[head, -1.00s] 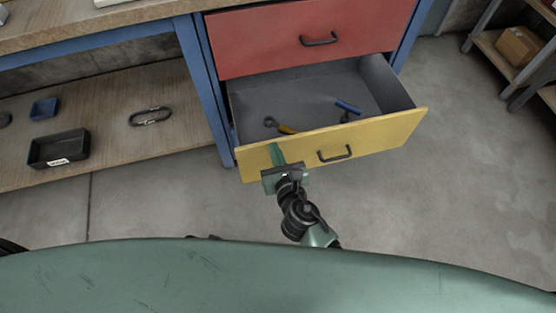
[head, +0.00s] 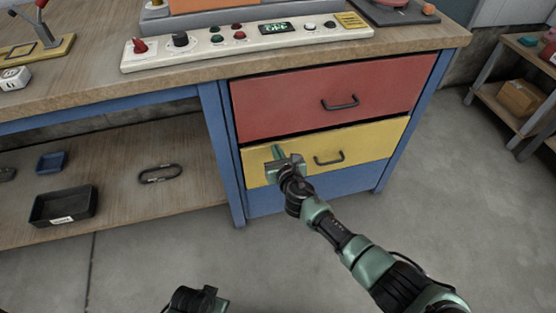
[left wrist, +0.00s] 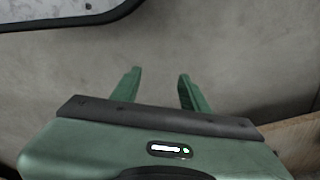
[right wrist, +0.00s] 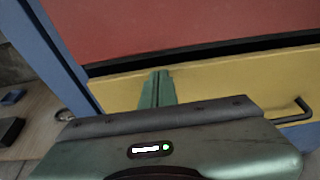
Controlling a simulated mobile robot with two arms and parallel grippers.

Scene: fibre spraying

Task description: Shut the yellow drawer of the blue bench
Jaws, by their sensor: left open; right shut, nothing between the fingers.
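The yellow drawer (head: 370,140) sits in the blue bench (head: 222,150) under the red drawer (head: 300,105). Its front looks about level with the bench frame, with a dark gap along its top edge. Its inside is hidden. My right gripper (head: 277,153) is shut and empty, its fingertips against or very close to the yellow front, left of the black handle (head: 329,159). In the right wrist view the closed fingers (right wrist: 158,88) overlap the yellow front (right wrist: 220,85). My left gripper (left wrist: 160,88) is open and empty over the grey floor.
A wooden lower shelf (head: 120,195) left of the drawers holds a black bin (head: 63,206), a blue tray (head: 52,162) and a carabiner (head: 160,173). A control panel (head: 250,42) stands on the bench top.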

